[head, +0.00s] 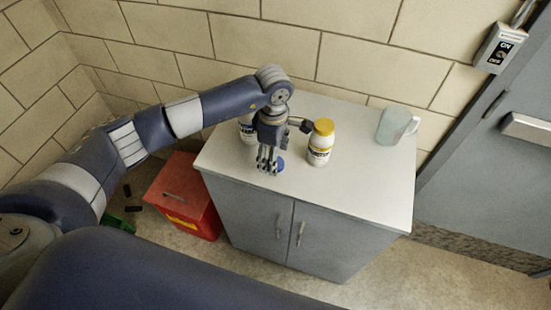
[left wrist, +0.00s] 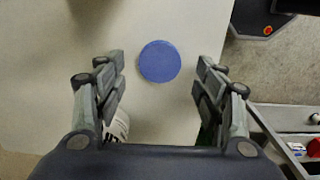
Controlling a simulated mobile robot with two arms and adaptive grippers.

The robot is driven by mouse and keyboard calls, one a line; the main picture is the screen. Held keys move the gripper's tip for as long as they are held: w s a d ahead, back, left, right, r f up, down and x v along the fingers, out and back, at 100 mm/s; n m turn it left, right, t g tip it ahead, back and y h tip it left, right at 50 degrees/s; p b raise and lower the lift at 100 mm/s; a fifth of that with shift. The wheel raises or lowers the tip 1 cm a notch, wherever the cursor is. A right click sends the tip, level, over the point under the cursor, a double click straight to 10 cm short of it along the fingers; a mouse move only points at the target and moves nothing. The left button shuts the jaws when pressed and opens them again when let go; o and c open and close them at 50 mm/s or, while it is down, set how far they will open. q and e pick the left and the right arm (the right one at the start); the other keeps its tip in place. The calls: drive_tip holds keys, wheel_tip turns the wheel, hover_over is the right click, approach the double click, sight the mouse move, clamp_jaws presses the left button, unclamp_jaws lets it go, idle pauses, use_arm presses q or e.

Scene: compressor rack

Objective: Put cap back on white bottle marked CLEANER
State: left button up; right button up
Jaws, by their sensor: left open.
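A round blue cap (head: 280,164) lies flat on the white top of the grey cabinet (head: 360,185). It also shows in the left wrist view (left wrist: 159,61), between the two fingers and apart from both. My left gripper (head: 268,168) is open and empty, pointing down just above the cabinet top at the cap. A white bottle (head: 246,130) stands behind my left wrist, mostly hidden; its top is not visible. Another white bottle with a yellow cap (head: 320,142) stands upright to the right of the gripper. I cannot read CLEANER on either label. My right gripper is not in view.
A red box (head: 184,195) sits on the floor to the left. The front and right of the cabinet top are clear.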

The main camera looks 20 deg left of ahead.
use_arm(q)
drive_tip(key=shift+f, duration=1.05)
drive_tip(key=c, duration=0.7)
drive_tip(key=shift+c, duration=0.2)
